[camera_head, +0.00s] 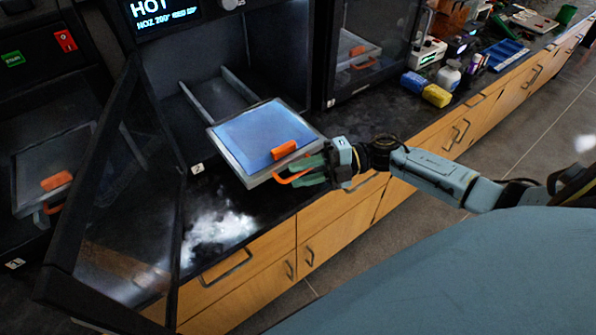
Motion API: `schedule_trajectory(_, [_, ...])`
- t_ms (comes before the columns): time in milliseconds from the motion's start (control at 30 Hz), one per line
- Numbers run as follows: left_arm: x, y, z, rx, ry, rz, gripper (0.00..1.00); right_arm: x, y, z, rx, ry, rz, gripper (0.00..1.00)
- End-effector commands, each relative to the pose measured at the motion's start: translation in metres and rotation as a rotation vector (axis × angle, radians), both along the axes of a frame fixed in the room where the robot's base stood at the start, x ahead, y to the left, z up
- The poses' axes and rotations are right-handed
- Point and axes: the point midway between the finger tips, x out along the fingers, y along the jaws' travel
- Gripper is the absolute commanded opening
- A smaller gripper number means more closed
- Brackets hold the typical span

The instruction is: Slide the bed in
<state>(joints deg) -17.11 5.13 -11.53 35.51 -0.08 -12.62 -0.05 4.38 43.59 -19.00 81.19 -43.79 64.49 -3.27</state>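The bed (243,133) is a grey-framed plate with a blue surface and an orange tab (284,150). It is at the front of the open middle printer (284,50), its far edge by the front ends of two grey rails (195,103) inside. It sits askew to the rails; whether it touches them I cannot tell. An orange loop handle (283,180) sticks out of its near side. My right gripper (304,169), with green fingers, is at that handle and appears shut on it. My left gripper is not in view.
The printer's dark glass door (122,190) stands open on the left. Closed printers flank it, each with a bed inside. Yellow (436,96) and blue (413,83) bottles and a blue tray (503,54) stand farther right on the black counter. Wooden drawers run below.

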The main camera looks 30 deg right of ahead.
Motion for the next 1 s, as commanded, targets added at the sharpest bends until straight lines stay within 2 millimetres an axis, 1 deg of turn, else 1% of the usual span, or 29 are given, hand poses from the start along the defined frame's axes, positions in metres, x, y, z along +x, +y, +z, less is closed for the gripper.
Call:
schedule_trajectory(33, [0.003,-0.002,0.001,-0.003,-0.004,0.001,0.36,0.001,0.005,0.0,0.001,0.0,0.001,0.31])
schedule_trajectory(133, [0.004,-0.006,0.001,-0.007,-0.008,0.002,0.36,0.003,0.01,-0.001,0.0,-0.001,0.001,0.31])
schedule_trajectory(433, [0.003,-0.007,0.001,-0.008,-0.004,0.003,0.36,0.004,0.012,-0.001,0.0,-0.001,0.0,0.31])
schedule_trajectory(467, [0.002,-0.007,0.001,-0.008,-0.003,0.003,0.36,0.004,0.012,-0.001,0.0,-0.001,0.0,0.28])
schedule_trajectory(667, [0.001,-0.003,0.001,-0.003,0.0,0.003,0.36,0.004,0.012,-0.001,0.0,0.0,0.0,0.02])
schedule_trajectory(700, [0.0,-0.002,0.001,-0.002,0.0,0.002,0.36,0.004,0.012,-0.001,0.0,0.0,0.0,0.0])
schedule_trajectory(1000, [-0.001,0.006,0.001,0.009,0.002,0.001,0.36,0.004,0.012,-0.001,0.0,0.0,-0.001,0.0])
